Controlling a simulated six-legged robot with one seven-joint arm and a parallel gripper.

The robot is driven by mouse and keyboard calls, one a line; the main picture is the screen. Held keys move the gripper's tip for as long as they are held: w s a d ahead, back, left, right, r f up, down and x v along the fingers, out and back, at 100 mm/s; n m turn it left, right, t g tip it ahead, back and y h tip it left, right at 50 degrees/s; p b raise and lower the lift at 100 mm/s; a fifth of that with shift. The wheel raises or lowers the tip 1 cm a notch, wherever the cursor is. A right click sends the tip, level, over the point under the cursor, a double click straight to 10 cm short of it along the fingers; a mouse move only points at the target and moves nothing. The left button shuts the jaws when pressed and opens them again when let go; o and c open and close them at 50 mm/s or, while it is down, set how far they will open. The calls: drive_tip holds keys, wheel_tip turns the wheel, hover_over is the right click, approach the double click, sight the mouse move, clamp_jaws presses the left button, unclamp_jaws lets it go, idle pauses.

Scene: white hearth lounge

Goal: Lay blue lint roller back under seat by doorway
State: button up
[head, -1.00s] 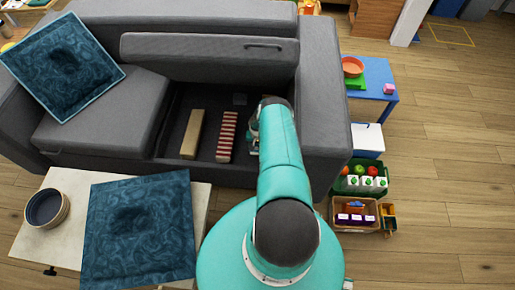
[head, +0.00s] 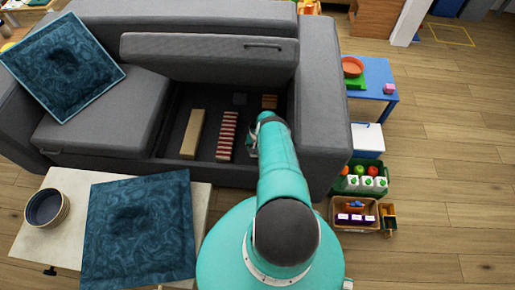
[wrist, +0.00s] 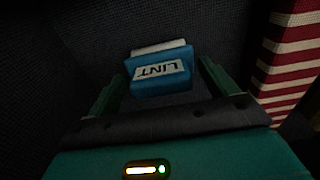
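The blue lint roller (wrist: 158,72) shows in the wrist view between the two fingertips of my gripper (wrist: 161,70). Its white label reads LINT upside down, and a white part shows at its far end. The roller cannot be made out there, behind my arm. The seat lid (head: 210,55) is raised.
A red-and-white striped box (head: 227,136) lies just left of my gripper, also in the wrist view (wrist: 292,60). A tan box (head: 193,134) lies further left. A small wooden block (head: 269,101) and a dark grey item (head: 240,99) lie at the back.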

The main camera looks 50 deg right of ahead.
drive_tip(key=shift+r, duration=0.15)
wheel_tip(320, 180, up, 12)
drive_tip(key=shift+s+a, duration=0.15)
drive_tip(key=shift+a, duration=0.05)
idle(0.6)
idle(1.2)
